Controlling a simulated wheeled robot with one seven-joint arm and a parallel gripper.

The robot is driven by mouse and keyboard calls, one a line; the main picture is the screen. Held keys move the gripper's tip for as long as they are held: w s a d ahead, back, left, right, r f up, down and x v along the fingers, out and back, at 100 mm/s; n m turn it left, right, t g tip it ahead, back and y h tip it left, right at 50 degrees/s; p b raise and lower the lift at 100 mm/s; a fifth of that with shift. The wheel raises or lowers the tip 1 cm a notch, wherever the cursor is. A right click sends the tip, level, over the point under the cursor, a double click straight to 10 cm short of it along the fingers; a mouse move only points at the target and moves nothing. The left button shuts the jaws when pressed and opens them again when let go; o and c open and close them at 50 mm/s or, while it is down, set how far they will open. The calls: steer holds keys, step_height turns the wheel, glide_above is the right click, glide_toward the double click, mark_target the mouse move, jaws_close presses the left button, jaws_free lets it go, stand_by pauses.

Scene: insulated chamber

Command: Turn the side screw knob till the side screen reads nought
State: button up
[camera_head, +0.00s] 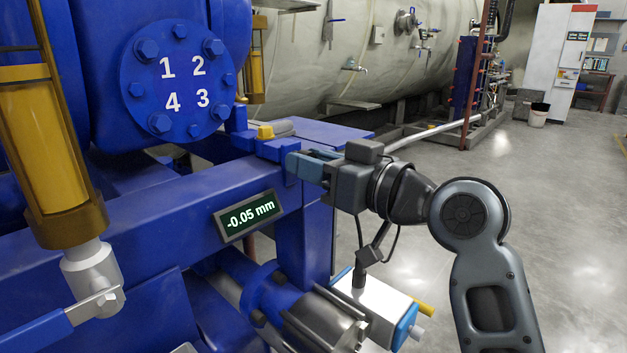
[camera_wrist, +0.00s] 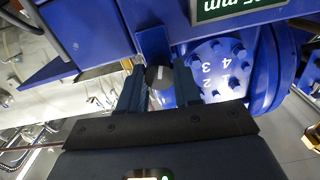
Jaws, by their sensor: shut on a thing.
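The side screen (camera_head: 250,215) on the blue beam reads -0.05 mm in the head view. A screen (camera_wrist: 235,6) is cut off at the top of the wrist view, where only part of its reading shows. My gripper (camera_head: 293,163) is at the beam's end, above and right of the screen. In the wrist view my gripper (camera_wrist: 160,88) has its two fingers on either side of a dark round knob (camera_wrist: 160,76) with a pale mark, and is shut on it. The knob is hidden behind the fingers in the head view.
A blue flange (camera_head: 178,82) with bolts and the numbers 1 to 4 stands above the beam. A yellow cap (camera_head: 265,132) sits close above my fingers. A motor with a white box (camera_head: 372,306) lies below my wrist. The floor to the right is clear.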

steer(key=shift+f+n+b, duration=0.15)
steer(key=shift+n+b, duration=0.55)
steer(key=shift+n, duration=0.25)
steer(key=shift+f+n+b, duration=0.1)
steer(key=shift+n+b, duration=0.55)
steer(key=shift+n, duration=0.3)
steer(key=o, duration=1.1)
steer(key=shift+r, duration=0.15)
steer(key=shift+c, duration=0.2)
steer(key=p+v, duration=0.1)
steer(key=v, duration=0.6)
steer(key=shift+s+d, duration=0.3)
